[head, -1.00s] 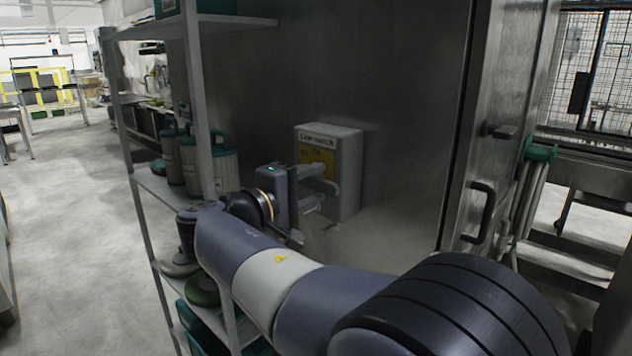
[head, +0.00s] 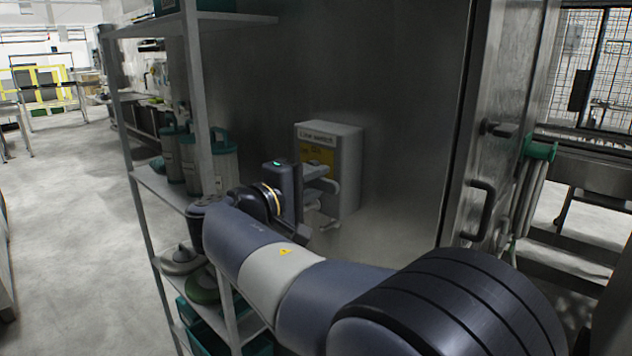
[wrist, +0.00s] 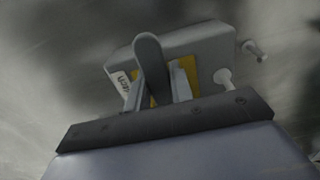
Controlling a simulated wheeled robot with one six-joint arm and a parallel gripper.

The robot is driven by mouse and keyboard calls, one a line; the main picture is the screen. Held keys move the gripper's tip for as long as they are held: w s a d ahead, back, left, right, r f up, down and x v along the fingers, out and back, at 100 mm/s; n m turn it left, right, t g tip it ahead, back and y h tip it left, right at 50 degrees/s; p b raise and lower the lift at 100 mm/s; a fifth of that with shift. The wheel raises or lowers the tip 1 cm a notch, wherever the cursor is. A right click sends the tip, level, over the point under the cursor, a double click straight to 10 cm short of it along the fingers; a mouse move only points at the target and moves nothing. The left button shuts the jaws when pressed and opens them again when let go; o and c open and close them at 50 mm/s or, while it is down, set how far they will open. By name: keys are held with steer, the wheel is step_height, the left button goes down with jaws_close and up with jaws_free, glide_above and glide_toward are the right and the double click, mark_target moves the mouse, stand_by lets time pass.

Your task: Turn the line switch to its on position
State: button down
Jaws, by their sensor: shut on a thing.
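The line switch is a grey box (head: 349,165) on the dark metal wall, with a "Line switch" label and a yellow plate (head: 316,153) on its front. My gripper (head: 328,181) is at the front of the box, its fingers close together on the switch's handle, which they mostly cover. In the wrist view the box (wrist: 205,45) appears tilted, with my gripper (wrist: 164,75) in front of its yellow plate.
A shelf rack (head: 203,130) with teal-lidded canisters (head: 224,165) stands left of my arm. At right are a steel door edge with a dark handle (head: 482,211) and a mesh guard (head: 609,60). Open floor (head: 80,220) lies at far left.

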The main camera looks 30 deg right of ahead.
steer(key=shift+f, duration=0.1)
stand_by(0.3)
steer(key=f+m+b, duration=0.1)
steer(key=b, duration=0.1)
steer(key=shift+b, duration=0.4)
steer(key=shift+w+a+f+m+b, duration=0.3)
steer(key=shift+w+f+m+b, duration=0.4)
steer(key=shift+m+b, duration=2.4)
steer(key=shift+w+a+f+m+b, duration=0.25)
steer(key=shift+w+f+m+b, duration=0.4)
steer(key=shift+m+b, duration=2.45)
steer(key=shift+w+a+f+m+b, duration=0.4)
steer(key=shift+w+m+b, duration=0.45)
steer(key=shift+m+b, duration=2.2)
steer(key=shift+d+n+b, duration=0.1)
steer(key=shift+n+b, duration=0.55)
steer(key=shift+b, duration=0.25)
steer(key=c, duration=1.2)
jaws_free()
steer(key=shift+c, duration=0.2)
